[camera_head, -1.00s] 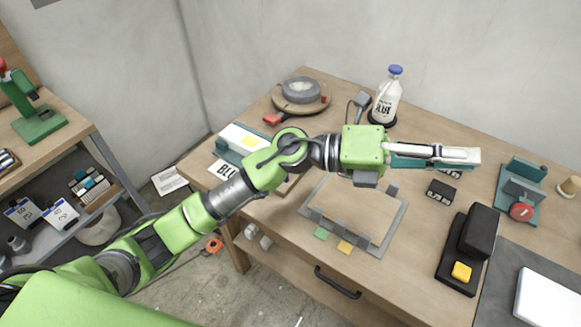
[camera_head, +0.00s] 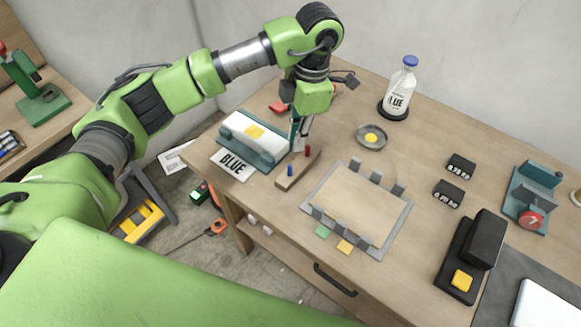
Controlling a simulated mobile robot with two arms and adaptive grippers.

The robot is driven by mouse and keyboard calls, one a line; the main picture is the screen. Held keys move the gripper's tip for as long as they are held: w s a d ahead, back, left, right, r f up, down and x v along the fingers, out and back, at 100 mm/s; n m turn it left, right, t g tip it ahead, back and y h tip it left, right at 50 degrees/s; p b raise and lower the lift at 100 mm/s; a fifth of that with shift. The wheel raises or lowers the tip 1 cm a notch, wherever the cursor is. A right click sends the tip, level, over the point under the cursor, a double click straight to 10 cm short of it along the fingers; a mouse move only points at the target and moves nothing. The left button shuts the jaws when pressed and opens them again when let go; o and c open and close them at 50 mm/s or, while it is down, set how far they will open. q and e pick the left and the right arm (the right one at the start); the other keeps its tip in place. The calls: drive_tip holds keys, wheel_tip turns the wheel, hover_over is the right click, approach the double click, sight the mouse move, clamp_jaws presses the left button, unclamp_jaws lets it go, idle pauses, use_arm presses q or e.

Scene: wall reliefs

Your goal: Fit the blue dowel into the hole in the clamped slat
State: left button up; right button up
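A small blue dowel (camera_head: 290,171) stands upright in or on a narrow wooden strip (camera_head: 285,182) at the table's left front. A red peg (camera_head: 308,151) stands near the strip's far end. I cannot tell whether this strip is clamped. Beside it on the left is a teal fixture (camera_head: 268,162) holding a long white piece (camera_head: 262,143) with a yellow patch. My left gripper (camera_head: 299,145) points down near the fixture's right end and the strip's far end, apart from the blue dowel. Its fingers are seen edge-on, so their opening is unclear. My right gripper is not in view.
A "BLUE" card (camera_head: 232,165) lies left of the strip. A grey frame tray (camera_head: 385,243) is to its right. A small dish (camera_head: 372,137), a labelled bottle (camera_head: 397,90), black blocks (camera_head: 449,192) and a teal device (camera_head: 530,190) stand farther right. The table between them is mostly clear.

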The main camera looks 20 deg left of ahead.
sight(290, 165)
use_arm(q)
drive_tip(key=f, duration=0.3)
drive_tip(key=f+p, duration=0.1)
drive_tip(key=f, duration=0.1)
drive_tip(key=shift+s+a+f, duration=0.15)
drive_tip(key=shift+a, duration=0.15)
drive_tip(key=shift+s+a+f+p, duration=0.1)
drive_tip(key=shift+s+f+p, duration=0.1)
drive_tip(key=shift+f+p, duration=0.35)
drive_tip(key=f, duration=0.1)
drive_tip(key=f+p, duration=0.2)
drive_tip(key=shift+s+a+f, duration=0.1)
drive_tip(key=shift+s+a, duration=0.2)
drive_tip(key=shift+f, duration=0.55)
drive_tip(key=c, duration=0.3)
drive_tip(key=shift+w+r, duration=0.1)
